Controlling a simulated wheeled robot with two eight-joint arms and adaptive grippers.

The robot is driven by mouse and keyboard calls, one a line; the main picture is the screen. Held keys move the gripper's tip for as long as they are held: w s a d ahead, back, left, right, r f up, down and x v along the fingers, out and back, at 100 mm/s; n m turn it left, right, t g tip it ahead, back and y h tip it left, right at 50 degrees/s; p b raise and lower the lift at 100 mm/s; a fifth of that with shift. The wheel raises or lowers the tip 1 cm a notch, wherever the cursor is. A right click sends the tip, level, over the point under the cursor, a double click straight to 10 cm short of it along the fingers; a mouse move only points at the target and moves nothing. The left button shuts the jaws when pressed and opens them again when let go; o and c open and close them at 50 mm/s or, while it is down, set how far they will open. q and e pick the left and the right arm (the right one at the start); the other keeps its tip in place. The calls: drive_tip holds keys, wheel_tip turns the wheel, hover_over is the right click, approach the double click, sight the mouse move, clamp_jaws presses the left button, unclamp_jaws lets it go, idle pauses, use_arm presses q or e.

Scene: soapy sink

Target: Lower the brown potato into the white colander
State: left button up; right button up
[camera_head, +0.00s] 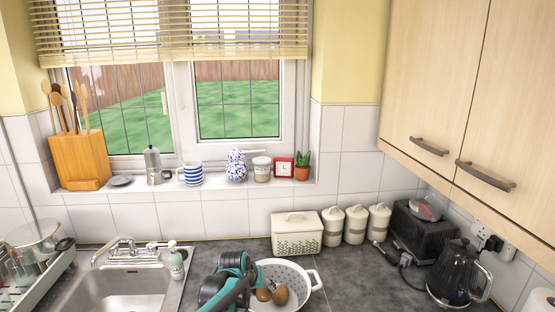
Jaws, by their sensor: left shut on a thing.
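The white colander (308,295) stands on the dark worktop right of the sink, its lower part cut off by the picture's bottom edge. Two brown, rounded things show at it: a brown potato (264,294) close against my gripper, and another brown one (281,294) just to its right. My left gripper (254,287), teal and black, reaches over the colander's left side and is shut on the brown potato. The fingers partly hide the potato and the colander's left rim. I cannot tell whether the potato touches the colander's bottom. My right gripper is not in view.
The sink (130,290) with its tap (125,247) and a soap bottle (176,262) lie to the left. Behind the colander stand a cream bread bin (297,235) and several canisters (355,224).

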use_arm(q)
drive_tip(key=shift+f+b, duration=1.75)
drive_tip(key=shift+f, duration=0.65)
idle(1.0)
drive_tip(key=o, duration=1.3)
drive_tip(key=shift+o, duration=0.2)
